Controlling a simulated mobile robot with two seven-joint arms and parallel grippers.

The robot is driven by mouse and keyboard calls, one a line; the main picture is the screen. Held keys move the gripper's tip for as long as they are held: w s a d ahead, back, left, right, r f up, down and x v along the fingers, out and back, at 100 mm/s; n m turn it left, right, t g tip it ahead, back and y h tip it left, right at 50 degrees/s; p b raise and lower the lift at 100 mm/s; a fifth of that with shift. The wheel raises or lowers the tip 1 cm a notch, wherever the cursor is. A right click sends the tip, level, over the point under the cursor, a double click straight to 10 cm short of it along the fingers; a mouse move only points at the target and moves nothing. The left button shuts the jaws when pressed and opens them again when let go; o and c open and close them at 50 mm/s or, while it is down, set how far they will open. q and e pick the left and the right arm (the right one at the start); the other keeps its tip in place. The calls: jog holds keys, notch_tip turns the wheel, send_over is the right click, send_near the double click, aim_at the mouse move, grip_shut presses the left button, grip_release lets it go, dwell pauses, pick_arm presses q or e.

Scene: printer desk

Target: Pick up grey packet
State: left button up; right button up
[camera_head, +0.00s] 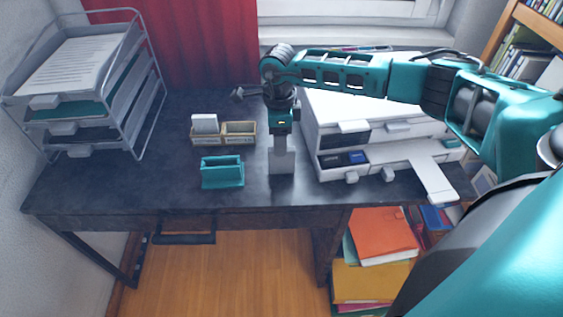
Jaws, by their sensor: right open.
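My left gripper is not in view.
A teal holder (222,172) and a wooden two-part box (223,134) with a white card block stand left of the gripper. A white printer (385,140) with an extended tray is close on the right. A wire paper rack (152,110) stands at the left.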

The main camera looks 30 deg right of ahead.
aim_at(282, 160)
jog(key=f, duration=0.4)
jog(key=shift+s+d+f, duration=0.2)
jog(key=shift+s+f, duration=0.05)
jog(key=shift+f, duration=0.1)
grip_shut()
